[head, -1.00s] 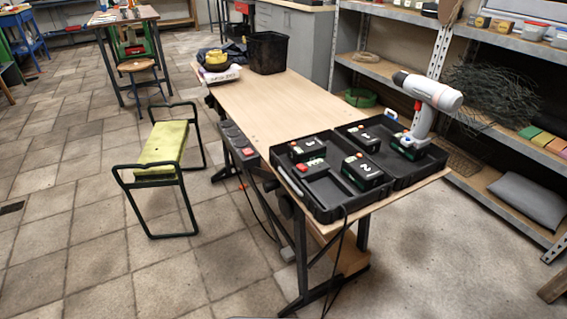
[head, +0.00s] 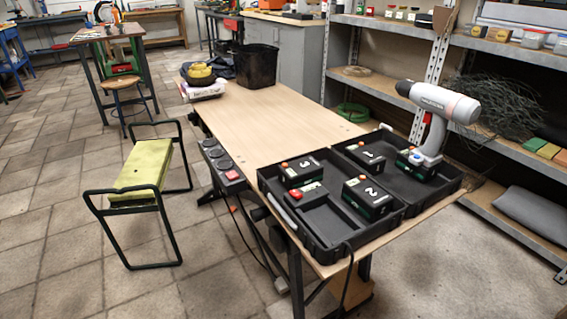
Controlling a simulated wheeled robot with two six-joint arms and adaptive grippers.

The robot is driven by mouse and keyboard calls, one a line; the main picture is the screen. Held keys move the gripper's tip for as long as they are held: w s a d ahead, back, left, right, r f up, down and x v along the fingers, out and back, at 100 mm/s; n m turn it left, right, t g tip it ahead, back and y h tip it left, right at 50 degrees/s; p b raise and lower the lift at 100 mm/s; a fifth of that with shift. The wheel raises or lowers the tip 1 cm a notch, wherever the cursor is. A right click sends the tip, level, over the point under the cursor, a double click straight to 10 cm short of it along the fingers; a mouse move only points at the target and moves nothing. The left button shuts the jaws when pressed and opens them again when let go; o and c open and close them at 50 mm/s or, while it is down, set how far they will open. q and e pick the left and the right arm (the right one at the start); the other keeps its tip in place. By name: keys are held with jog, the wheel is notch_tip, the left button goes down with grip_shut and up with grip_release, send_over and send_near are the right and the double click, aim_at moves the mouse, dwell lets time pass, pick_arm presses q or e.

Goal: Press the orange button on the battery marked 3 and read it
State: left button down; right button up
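The battery marked 3 (head: 300,175) is a black block in the left part of an open black case (head: 325,242). Its orange button (head: 284,165) shows at its left top edge, and the white mark is on top. The battery marked 2 (head: 368,205) is nearer, and the battery marked 1 (head: 364,160) is behind it; both have orange buttons. A grey and white drill (head: 440,115) stands upright in the case's right part, on a similar black block with a button. Neither of my grippers is in view.
The case sits at the near end of a wooden workbench (head: 275,110), whose middle is clear. A black bin (head: 256,66) stands at its far end. A yellow-topped stool (head: 140,175) stands left. Metal shelves (head: 380,80) stand right. A cable hangs in front.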

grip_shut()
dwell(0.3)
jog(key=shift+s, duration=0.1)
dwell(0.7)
